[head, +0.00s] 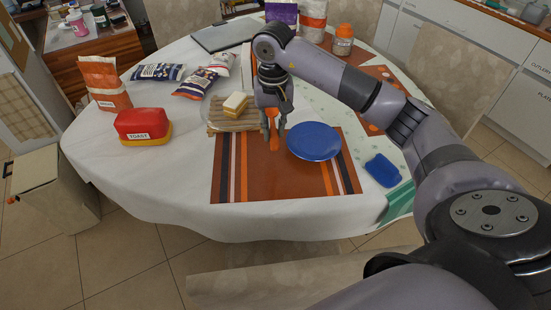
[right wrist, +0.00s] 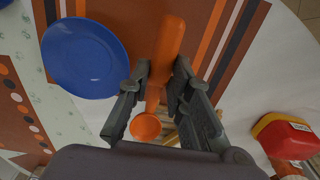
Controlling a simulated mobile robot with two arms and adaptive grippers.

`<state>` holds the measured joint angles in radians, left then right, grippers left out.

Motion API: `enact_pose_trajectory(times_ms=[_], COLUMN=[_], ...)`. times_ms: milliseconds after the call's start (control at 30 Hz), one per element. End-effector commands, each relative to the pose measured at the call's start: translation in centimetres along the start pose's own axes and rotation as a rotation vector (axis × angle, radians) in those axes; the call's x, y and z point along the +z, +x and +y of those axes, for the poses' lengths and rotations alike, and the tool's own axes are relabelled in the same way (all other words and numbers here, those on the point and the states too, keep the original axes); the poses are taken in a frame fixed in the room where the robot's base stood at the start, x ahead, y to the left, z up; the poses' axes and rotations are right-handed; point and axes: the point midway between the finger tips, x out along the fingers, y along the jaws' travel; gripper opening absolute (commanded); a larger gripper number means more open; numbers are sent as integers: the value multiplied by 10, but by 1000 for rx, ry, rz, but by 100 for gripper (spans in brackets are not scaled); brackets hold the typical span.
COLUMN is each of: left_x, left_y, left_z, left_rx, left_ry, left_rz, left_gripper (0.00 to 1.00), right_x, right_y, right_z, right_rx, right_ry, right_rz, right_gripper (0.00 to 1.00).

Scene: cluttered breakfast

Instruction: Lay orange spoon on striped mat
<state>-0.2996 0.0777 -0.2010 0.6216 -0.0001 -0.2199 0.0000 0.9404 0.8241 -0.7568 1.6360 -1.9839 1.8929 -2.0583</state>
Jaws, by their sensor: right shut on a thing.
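The orange spoon (head: 274,142) is between the fingers of my right gripper (head: 271,128), which is shut on it. In the right wrist view its handle (right wrist: 168,42) points away from the gripper and its bowl (right wrist: 145,126) lies on the near side of the fingers. The striped mat (head: 280,184) is brown with orange, white and dark stripes at both ends. The spoon is over the mat's far part, left of the blue plate (head: 314,141); I cannot tell whether it touches the mat. My left gripper is not in view.
A red and yellow toast box (head: 143,125) stands at left. A blue lid-like item (head: 383,170) lies right of the mat. The mat's front middle is clear.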

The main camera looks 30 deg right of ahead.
Motion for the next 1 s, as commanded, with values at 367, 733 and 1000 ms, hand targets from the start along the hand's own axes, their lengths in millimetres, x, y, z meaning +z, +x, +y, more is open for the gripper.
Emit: enact_pose_trajectory(times_ms=[367, 733, 1000], left_x=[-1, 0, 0], left_y=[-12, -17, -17], left_z=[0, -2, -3], left_rx=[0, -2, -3], left_ry=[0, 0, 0], left_rz=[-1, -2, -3], left_gripper=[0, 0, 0], right_x=[1, 1, 0], right_y=[82, 121, 132], right_z=[-1, -1, 0], right_rx=[-1, 0, -1], right_ry=[1, 1, 0], right_rz=[-2, -4, 1], right_gripper=[0, 0, 0])
